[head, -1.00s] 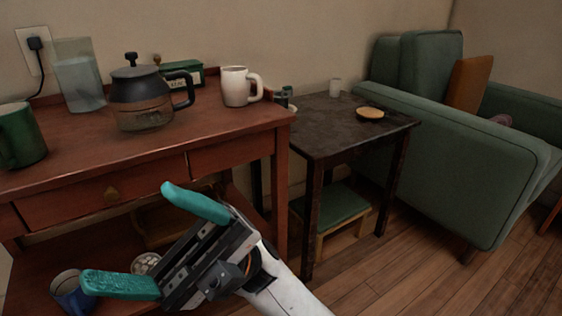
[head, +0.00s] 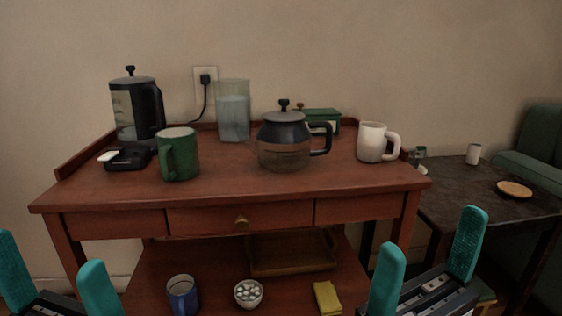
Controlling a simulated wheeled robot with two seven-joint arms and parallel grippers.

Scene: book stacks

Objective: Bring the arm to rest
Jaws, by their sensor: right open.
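My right gripper (head: 428,262) is at the lower right, in front of the sideboard's right end. Its teal fingers are spread with nothing between them. My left gripper (head: 50,285) is at the lower left corner, with its teal fingers apart and nothing between them. Both grippers stand upright and clear of the objects on the sideboard. The rest of both arms is outside the view.
A red-brown sideboard (head: 290,195) carries a coffee maker (head: 140,105), green mug (head: 182,158), glass pitcher (head: 233,115), coffee pot (head: 284,145) and white mug (head: 372,142). A blue mug (head: 183,294), bowl (head: 248,292) and yellow cloth (head: 327,298) lie below. A dark table (head: 470,205) stands right.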

